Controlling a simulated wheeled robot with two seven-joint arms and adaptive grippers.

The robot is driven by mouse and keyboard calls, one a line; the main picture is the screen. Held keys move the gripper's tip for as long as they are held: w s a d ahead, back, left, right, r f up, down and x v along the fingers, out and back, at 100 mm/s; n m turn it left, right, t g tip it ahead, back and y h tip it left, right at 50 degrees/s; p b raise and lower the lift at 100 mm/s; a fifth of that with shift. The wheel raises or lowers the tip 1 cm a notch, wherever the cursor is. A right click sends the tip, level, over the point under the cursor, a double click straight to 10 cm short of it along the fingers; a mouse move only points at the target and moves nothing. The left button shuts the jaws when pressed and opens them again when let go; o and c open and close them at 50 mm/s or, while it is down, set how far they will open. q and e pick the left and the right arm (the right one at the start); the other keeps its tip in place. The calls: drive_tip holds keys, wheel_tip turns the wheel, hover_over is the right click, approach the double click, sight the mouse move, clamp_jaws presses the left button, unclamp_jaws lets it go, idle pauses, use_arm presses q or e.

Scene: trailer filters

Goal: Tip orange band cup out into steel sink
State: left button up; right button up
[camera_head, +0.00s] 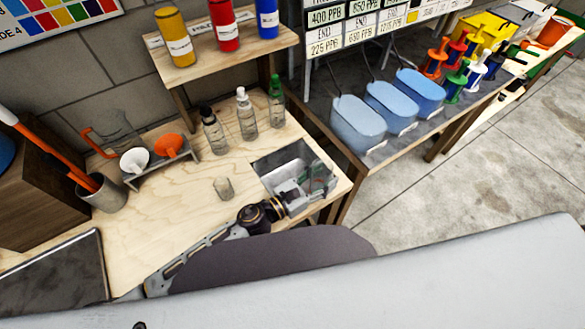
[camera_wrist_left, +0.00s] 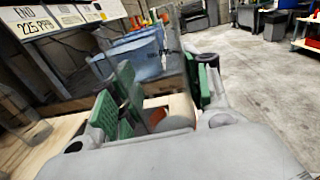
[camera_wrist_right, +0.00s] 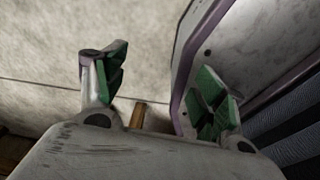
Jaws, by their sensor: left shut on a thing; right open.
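My left gripper (camera_head: 320,178) is over the right part of the steel sink (camera_head: 268,162), which is set into the wooden bench. It is shut on the orange band cup (camera_wrist_left: 157,118), whose orange part shows between the green finger pads (camera_wrist_left: 155,105) in the left wrist view. Most of that cup is hidden by the gripper, and I cannot tell its exact tilt or what it contains. A small clear cup (camera_head: 223,187) stands on the bench, left of the sink. My right gripper (camera_wrist_right: 158,85) is open and empty above the concrete floor in the right wrist view.
Three bottles (camera_head: 246,113) stand behind the sink. A rack with white and orange funnels (camera_head: 169,146) and a clear jug (camera_head: 117,132) is at the left. Blue tubs (camera_head: 358,124) line the side table. A grey-white panel edge (camera_wrist_right: 205,55) stands close to my right gripper.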

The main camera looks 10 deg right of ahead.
sight(315, 177)
use_arm(q)
drive_tip(key=shift+r+p, duration=0.45)
drive_tip(key=shift+r, duration=0.25)
drive_tip(key=shift+r+p, duration=0.85)
drive_tip(key=shift+r, duration=0.15)
use_arm(e)
wheel_tip(315, 177, up, 3)
drive_tip(key=shift+d+r, duration=0.1)
drive_tip(key=shift+d, duration=0.05)
